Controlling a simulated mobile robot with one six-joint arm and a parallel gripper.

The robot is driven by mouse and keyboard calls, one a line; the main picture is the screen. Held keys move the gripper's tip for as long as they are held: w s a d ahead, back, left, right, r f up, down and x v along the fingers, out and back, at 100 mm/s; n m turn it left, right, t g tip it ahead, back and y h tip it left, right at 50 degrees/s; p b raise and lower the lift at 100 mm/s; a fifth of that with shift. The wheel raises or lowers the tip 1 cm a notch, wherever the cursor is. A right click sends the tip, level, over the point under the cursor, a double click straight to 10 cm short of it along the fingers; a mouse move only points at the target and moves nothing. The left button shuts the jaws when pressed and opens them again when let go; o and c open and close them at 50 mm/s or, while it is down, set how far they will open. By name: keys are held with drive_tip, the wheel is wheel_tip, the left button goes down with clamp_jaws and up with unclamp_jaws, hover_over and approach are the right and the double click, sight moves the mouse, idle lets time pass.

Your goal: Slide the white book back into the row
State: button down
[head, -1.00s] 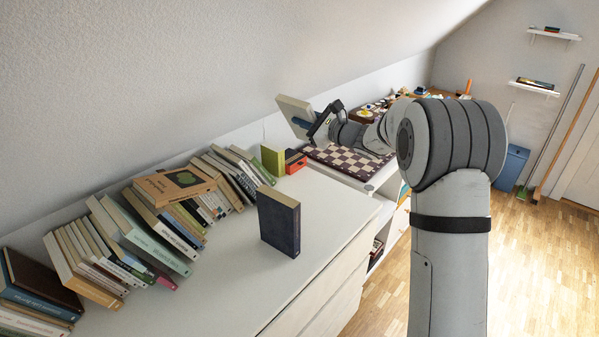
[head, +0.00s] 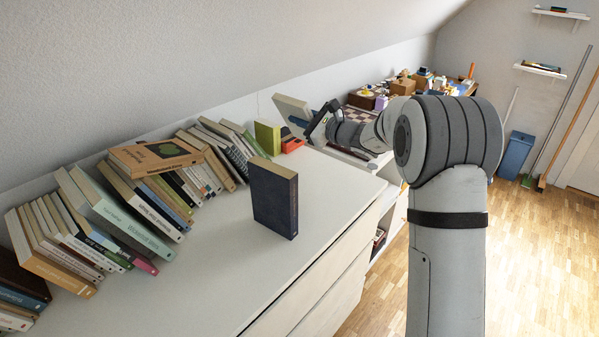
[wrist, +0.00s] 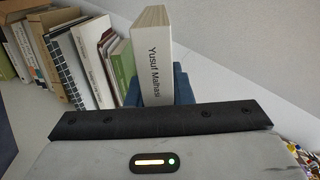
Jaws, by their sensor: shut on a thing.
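The white book (wrist: 152,62) is held by my gripper (wrist: 155,95), with its lettered spine facing the wrist camera. In the head view the white book (head: 293,107) is tilted and raised above the far end of the white cabinet top. My gripper (head: 309,122) is shut on it there, with a blue finger against its cover. The row of books (head: 150,195) leans along the wall on the cabinet top, left of my gripper. Several books of the row (wrist: 85,65) show left of the held book in the wrist view.
A dark blue book (head: 273,197) stands upright and alone on the cabinet top (head: 235,260). A wooden-coloured book (head: 155,157) lies across the row. A green block (head: 267,138) and a red-orange box (head: 291,145) stand at the row's far end. The cabinet's front part is clear.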

wheel_tip(320, 180, down, 13)
drive_tip(key=b, duration=0.2)
drive_tip(key=shift+r, duration=0.2)
drive_tip(key=shift+f+b, duration=0.1)
drive_tip(key=shift+b, duration=0.3)
drive_tip(key=shift+b+x, duration=0.5)
drive_tip(key=shift+x, duration=1.65)
drive_tip(key=shift+b+x, duration=0.35)
drive_tip(key=shift+x, duration=1.8)
drive_tip(key=shift+x, duration=1.65)
